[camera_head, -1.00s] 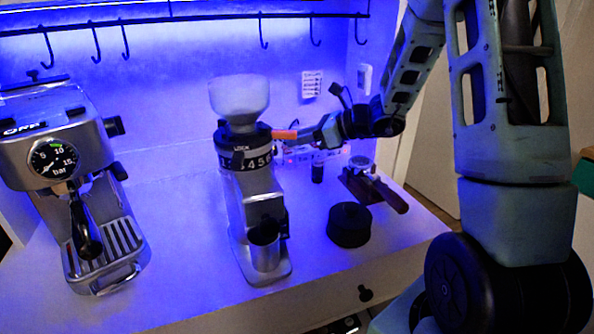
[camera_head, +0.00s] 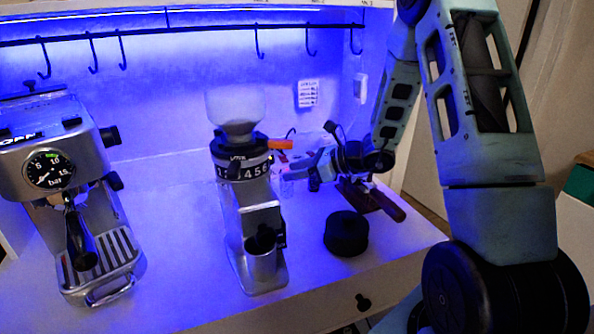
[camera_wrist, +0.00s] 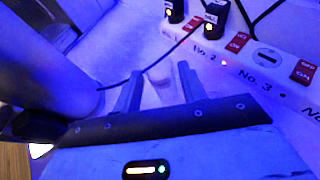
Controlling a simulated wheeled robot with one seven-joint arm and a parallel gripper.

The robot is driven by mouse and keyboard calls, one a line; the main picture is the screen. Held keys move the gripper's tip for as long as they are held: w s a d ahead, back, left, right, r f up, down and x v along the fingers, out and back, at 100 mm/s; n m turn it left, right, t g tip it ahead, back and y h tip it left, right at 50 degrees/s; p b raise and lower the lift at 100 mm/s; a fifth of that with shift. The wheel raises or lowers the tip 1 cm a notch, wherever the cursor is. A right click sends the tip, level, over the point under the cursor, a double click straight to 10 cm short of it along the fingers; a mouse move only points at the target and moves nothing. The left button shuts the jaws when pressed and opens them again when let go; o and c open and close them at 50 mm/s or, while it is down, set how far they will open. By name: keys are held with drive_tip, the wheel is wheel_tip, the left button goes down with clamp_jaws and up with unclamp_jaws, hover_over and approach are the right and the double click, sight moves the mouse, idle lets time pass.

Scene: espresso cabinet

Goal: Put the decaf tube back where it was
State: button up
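My gripper (camera_head: 308,178) is low over the counter, just right of the grinder. In the wrist view its two fingers (camera_wrist: 158,88) are apart. A pale, blurred upright shape (camera_wrist: 158,76) shows between and beyond the fingertips; I cannot tell whether it is the decaf tube. It does not look clamped. No decaf label is readable in either view. The small dark cylinder seen earlier near the power strip is hidden behind my gripper in the head view.
A power strip (camera_wrist: 232,62) with plugs and a cable lies behind. A black round object (camera_head: 346,233) and a portafilter (camera_head: 385,202) are to the right. The espresso machine (camera_head: 55,165) is far left.

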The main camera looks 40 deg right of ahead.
drive_tip(key=shift+o, duration=0.2)
drive_tip(key=shift+r, duration=0.15)
drive_tip(key=shift+r+p, duration=0.2)
drive_tip(key=shift+p, duration=0.1)
drive_tip(key=b+v, duration=0.1)
drive_tip(key=v, duration=1.1)
drive_tip(key=shift+d+f, duration=0.1)
drive_tip(key=shift+f, duration=0.05)
